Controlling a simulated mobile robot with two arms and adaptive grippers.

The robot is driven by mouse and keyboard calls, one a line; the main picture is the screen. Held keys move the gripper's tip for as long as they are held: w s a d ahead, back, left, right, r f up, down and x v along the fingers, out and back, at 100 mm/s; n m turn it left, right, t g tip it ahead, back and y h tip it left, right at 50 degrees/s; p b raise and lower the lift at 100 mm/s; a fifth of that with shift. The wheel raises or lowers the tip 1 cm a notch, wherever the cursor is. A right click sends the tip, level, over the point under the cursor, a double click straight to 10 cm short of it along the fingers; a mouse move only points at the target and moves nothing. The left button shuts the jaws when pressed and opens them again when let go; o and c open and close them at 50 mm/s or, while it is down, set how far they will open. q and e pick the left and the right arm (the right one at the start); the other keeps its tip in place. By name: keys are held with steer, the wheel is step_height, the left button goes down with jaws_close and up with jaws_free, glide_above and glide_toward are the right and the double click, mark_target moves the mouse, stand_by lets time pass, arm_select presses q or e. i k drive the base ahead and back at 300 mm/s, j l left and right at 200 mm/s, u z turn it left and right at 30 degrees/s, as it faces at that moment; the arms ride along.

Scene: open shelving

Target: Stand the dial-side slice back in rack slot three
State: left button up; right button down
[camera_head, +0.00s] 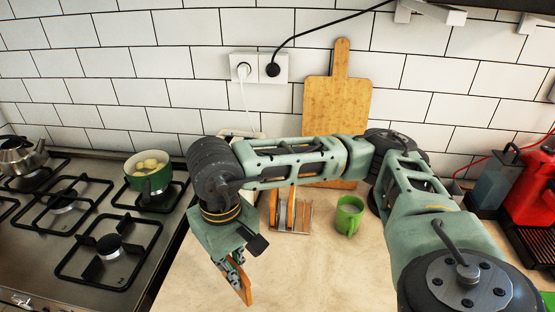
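My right arm reaches in from the right, and its gripper (240,279) points down over the counter at the lower middle. It is shut on a thin brown slice (246,291), which hangs steeply tilted, seen nearly edge-on. The wire rack (292,231) stands on the counter to the right of and behind the gripper. Other brown slices (291,212) stand upright in the rack, partly hidden by my forearm. I cannot make out every slot. No dial can be made out. My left gripper is not in view.
A green mug (348,216) stands right of the rack. A wooden board (337,105) leans on the tiled wall. A gas hob (90,230) with a green pot (148,180) lies left. A red machine (531,188) stands far right. The front counter (310,275) is clear.

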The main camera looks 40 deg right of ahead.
mark_target(302, 210)
steer(key=i+j+z, duration=0.1)
steer(key=i+z, duration=0.15)
steer(key=i+j+z, duration=0.25)
steer(key=l+z, duration=0.1)
steer(key=z, duration=0.65)
steer(key=i+j, duration=0.05)
